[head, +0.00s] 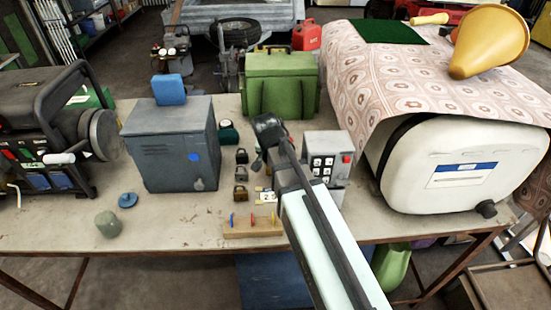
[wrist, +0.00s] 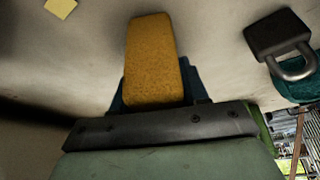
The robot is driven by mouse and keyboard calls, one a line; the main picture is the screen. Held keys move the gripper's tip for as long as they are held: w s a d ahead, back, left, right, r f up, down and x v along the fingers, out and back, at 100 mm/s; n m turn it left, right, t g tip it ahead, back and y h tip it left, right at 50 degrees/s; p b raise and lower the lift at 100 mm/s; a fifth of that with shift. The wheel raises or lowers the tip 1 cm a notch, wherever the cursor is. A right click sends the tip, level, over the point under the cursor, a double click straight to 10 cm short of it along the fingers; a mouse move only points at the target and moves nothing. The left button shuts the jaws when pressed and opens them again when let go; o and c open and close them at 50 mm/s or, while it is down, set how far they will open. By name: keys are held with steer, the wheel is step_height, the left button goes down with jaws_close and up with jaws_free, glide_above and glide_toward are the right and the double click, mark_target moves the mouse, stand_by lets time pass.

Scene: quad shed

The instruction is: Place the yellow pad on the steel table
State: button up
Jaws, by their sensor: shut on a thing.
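The yellow pad (wrist: 151,60) is a mustard block with rounded corners, held in my gripper (wrist: 157,94) in the wrist view. Dark teal finger parts show on both sides of its lower end, and its other end points up the picture. The steel table (head: 62,222) has a worn beige top, and its bare surface (wrist: 215,45) shows behind the pad in the wrist view. I cannot tell whether the pad touches it. In the head view my dark wrist end is over the middle of the table; the pad and fingertips cannot be made out there.
Padlocks (head: 241,174) stand near the middle; one padlock (wrist: 282,38) shows close by in the wrist view. A grey metal box (head: 172,155), green case (head: 281,86), button box (head: 328,155) and white tank (head: 455,165) crowd the table. The front left is mostly clear.

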steer(key=shift+f, duration=0.1)
steer(key=o, duration=1)
steer(key=v, duration=1.2)
